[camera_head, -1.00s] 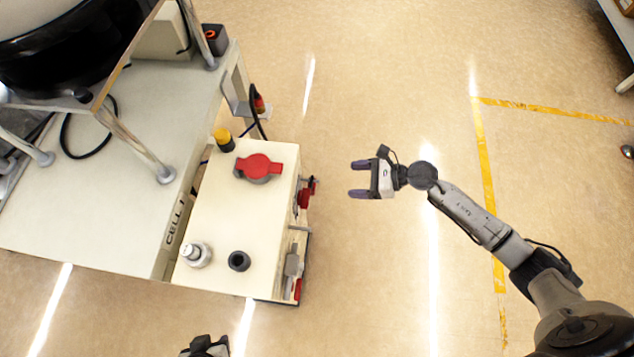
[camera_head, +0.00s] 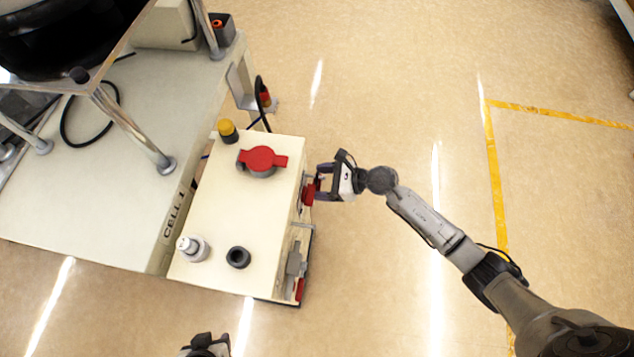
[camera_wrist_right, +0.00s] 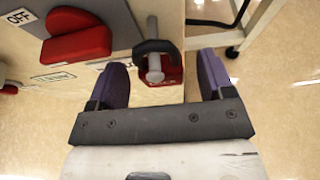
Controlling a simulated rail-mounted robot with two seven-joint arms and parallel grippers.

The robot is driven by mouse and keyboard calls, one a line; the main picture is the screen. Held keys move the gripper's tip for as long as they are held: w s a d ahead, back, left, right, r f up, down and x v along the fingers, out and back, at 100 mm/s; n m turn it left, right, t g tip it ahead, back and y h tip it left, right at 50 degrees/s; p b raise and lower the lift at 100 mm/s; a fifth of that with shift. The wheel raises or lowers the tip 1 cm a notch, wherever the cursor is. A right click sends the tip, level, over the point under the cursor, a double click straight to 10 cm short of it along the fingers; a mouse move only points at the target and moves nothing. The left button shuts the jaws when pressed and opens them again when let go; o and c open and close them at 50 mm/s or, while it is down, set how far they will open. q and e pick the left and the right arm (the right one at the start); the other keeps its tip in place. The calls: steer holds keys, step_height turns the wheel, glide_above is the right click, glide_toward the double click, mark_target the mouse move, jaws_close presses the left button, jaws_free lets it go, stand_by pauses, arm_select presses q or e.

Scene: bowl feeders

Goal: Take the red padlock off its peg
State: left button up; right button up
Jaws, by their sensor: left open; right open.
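The red padlock (camera_wrist_right: 168,72) hangs by its dark shackle on a grey peg (camera_wrist_right: 153,55) on the side of the cream control box. In the head view the padlock (camera_head: 309,193) shows on the box's right side, next to my right gripper. My right gripper (camera_head: 322,182) is open. In the right wrist view its two purple fingers (camera_wrist_right: 160,80) stand to either side of the padlock, with a gap on both sides. Whether they reach past it in depth is hard to tell. My left gripper (camera_head: 206,346) is only partly in view at the bottom edge, away from the box.
The cream box (camera_head: 215,205) carries a red rotary handle (camera_head: 263,158), a yellow-topped knob (camera_head: 227,130) and dark and silver fittings. A red switch handle (camera_wrist_right: 78,45) is left of the padlock in the wrist view. Open floor lies right of the box.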

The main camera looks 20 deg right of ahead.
steer(key=shift+w+a+f, duration=0.25)
steer(key=shift+w+a, duration=0.15)
steer(key=shift+a, duration=0.15)
steer(key=c, duration=1)
